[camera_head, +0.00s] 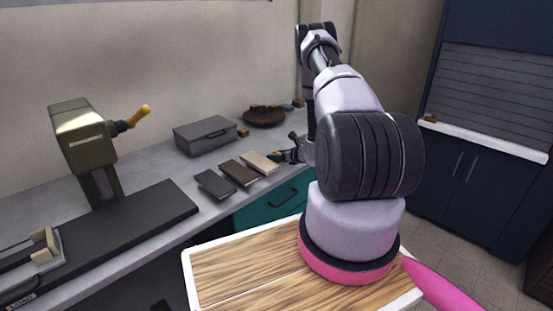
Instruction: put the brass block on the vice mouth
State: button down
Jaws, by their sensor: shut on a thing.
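My gripper (281,156) is low over the counter, at the right end of a flat cream slab (260,162). It is small and dark in this view. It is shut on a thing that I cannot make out. A small brass-coloured block (243,132) sits beside the grey box, but I cannot confirm that it is the brass block. A vice-like fixture with two cream jaws (43,246) stands at the lower left, on the counter. I cannot tell whether anything lies on its mouth.
A brown slab (238,173) and a dark grey slab (214,184) lie left of the cream one. A grey box (205,136) and a brown dish (264,117) stand behind. An olive press (82,137) with a yellow handle rises at the left, by a long black plate (130,224).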

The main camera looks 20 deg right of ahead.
jog(key=shift+w+r, duration=0.1)
jog(key=shift+r, duration=0.05)
notch_tip(320, 180, up, 9)
jog(key=shift+r, duration=0.2)
jog(key=s+a+r, duration=0.3)
jog(key=a+r, duration=0.4)
jog(key=r, duration=0.3)
jog(key=s+a+r, duration=0.3)
jog(key=a+r, duration=0.4)
jog(key=r, duration=0.4)
jog(key=shift+m+h, duration=0.3)
jog(key=shift+s, duration=0.1)
